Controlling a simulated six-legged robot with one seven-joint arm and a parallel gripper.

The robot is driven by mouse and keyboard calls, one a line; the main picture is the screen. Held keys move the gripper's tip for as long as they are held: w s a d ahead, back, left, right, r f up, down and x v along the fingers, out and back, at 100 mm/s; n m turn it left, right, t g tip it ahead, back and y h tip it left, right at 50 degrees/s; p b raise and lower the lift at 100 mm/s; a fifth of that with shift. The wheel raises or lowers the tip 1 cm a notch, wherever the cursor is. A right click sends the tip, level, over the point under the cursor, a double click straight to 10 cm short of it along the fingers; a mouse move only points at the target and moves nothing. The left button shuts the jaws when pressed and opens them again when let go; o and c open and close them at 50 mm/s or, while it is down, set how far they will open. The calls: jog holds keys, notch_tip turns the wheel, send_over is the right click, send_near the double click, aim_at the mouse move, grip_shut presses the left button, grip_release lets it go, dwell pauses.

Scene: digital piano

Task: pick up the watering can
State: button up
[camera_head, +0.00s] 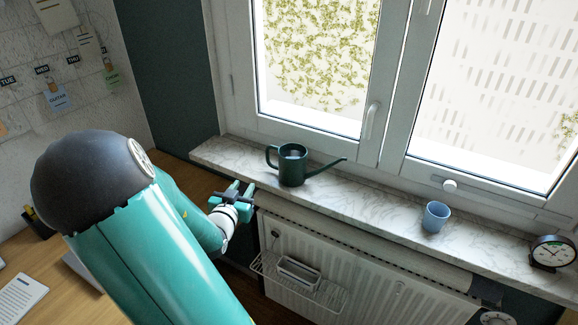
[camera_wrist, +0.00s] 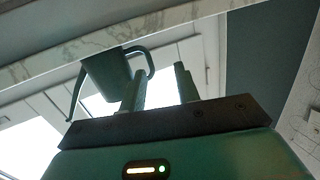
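The dark green watering can (camera_head: 292,166) stands upright on the marble windowsill in the head view. Its loop handle is on the left and its long spout points right. My gripper (camera_head: 238,192) is at the sill's front edge, to the left of and nearer than the can, and apart from it. In the wrist view the can (camera_wrist: 108,76) appears left of my gripper's two fingers (camera_wrist: 160,84), with its handle on the side toward them. The fingers are spread with an empty gap between them.
The marble sill (camera_head: 385,206) also holds a blue cup (camera_head: 435,217) and a round clock (camera_head: 551,253) to the right. The window (camera_head: 315,60) rises behind the can. A radiator (camera_head: 350,270) with a wire rack is below. A wooden desk (camera_head: 50,260) is at left.

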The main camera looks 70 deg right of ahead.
aim_at(267, 159)
jog(key=shift+g+h, duration=0.6)
jog(key=d, duration=0.3)
jog(key=s+d, duration=0.1)
jog(key=d, duration=0.4)
jog(key=shift+s+d+r, duration=0.3)
jog(key=shift+s+r, duration=0.05)
jog(key=shift+r, duration=0.05)
jog(key=shift+w+d, duration=0.2)
jog(key=shift+d, duration=2.95)
jog(key=shift+c, duration=0.4)
jog(key=shift+r, duration=0.1)
grip_shut()
